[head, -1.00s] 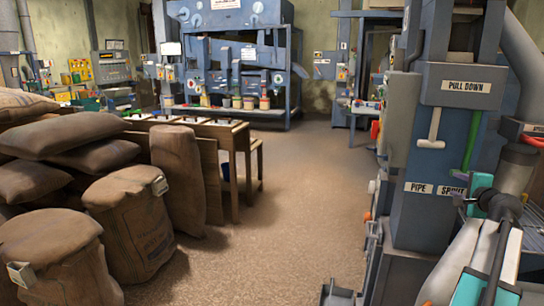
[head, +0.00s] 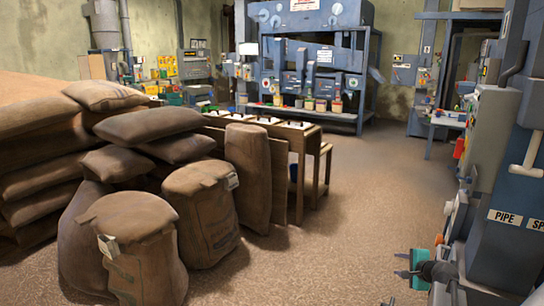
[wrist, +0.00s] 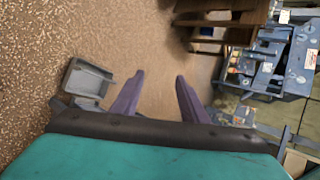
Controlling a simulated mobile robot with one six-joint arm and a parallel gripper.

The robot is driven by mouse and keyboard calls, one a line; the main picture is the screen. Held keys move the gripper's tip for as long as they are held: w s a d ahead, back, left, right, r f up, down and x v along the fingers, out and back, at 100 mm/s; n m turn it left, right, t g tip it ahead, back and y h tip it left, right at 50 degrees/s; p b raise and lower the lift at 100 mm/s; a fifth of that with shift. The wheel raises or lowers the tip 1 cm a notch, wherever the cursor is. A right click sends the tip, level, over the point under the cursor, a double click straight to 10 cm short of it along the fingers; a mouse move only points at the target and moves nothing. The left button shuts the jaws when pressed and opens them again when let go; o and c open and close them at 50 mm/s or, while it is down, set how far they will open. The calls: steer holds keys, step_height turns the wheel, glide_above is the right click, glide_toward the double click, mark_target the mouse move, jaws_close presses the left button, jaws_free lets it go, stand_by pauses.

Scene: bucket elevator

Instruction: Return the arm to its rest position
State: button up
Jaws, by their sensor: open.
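My gripper (head: 402,266) shows at the lower right of the head view, a teal body with thin fingers pointing left. My dark and light arm links run from it to the bottom right corner. In the wrist view my gripper (wrist: 159,80) has two purple fingers standing apart, with bare floor between them. Nothing is held. The fingers touch nothing that I can see.
The blue-grey elevator column (head: 507,225) with the PIPE label stands close right of my arm. A grey open box (wrist: 88,80) lies left of the fingers in the wrist view. Full sacks (head: 205,215) stand at left. The middle floor (head: 350,200) is clear.

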steer(key=s+a+f+n+g+y+p, duration=0.1)
steer(key=s+a+f+n+g, duration=0.1)
steer(key=a+f, duration=0.7)
steer(key=s+a+f+n+g+y, duration=0.2)
steer(key=a+f, duration=0.5)
steer(key=a, duration=0.5)
steer(key=s+a+f+n+g+p, duration=0.1)
steer(key=s+a+f+n+g, duration=0.3)
steer(key=s+a+f, duration=0.75)
steer(key=s+a+f+n+g+p, duration=0.1)
steer(key=s+a+f+n+g, duration=0.2)
steer(key=s, duration=0.6)
steer(key=s+a+f+n+g+p, duration=0.1)
steer(key=s+a+f+n+g, duration=0.1)
steer(key=s+a+f, duration=0.35)
steer(key=s+d+r+n+g+h, duration=0.1)
steer(key=s+d+n, duration=0.1)
steer(key=s, duration=0.5)
steer(key=s+d+r+n+g+h, duration=0.1)
steer(key=s+n, duration=0.3)
steer(key=s, duration=0.4)
steer(key=shift+s+d+n+g+h, duration=0.2)
steer(key=shift+d+n+g+h, duration=0.1)
steer(key=shift+d+g+h, duration=0.35)
